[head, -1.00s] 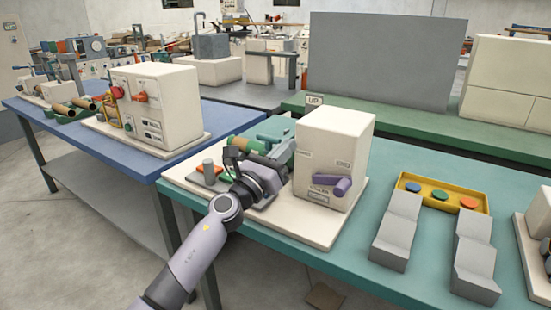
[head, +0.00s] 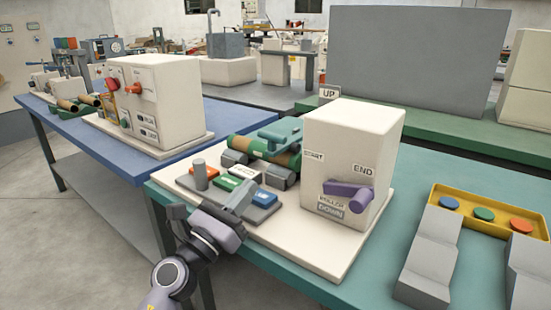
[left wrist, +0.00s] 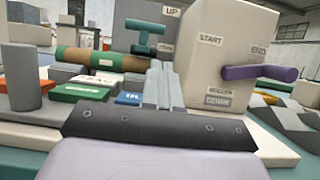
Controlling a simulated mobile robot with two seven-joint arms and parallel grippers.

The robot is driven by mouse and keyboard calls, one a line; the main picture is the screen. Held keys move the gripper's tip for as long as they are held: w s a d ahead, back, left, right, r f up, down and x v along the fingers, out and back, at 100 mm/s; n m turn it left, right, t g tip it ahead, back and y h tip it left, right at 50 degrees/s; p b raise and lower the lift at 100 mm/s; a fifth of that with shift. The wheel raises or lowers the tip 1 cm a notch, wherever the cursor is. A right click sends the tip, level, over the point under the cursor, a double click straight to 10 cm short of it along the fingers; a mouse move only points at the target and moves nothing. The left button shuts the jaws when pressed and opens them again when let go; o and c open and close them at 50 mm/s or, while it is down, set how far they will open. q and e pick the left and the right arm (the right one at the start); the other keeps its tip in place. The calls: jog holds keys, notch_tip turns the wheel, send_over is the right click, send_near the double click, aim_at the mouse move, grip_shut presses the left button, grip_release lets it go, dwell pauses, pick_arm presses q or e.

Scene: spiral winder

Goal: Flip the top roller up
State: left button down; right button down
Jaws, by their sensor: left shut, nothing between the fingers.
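The winder's white box (head: 352,135) stands on a pale base board, with START, END and ROLLER DOWN labels. A purple lever (head: 350,194) sticks out of its front, just above the ROLLER DOWN labels; it also shows in the left wrist view (left wrist: 258,72). Left of the box, the teal top roller part (head: 280,133) sits over a brown and green tube (head: 262,151); the teal part also shows in the left wrist view (left wrist: 145,26). My left gripper (head: 240,194) is shut and empty, in front of the button row and left of the lever. My right gripper is out of view.
Orange (head: 206,173), green (head: 228,183) and blue (head: 260,196) buttons and a grey post (head: 200,175) stand near my gripper. An UP sign (head: 329,93) is behind the box. Grey stepped blocks (head: 428,258) and a yellow tray (head: 462,215) lie to the right.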

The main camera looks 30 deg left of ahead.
aim_at(274, 157)
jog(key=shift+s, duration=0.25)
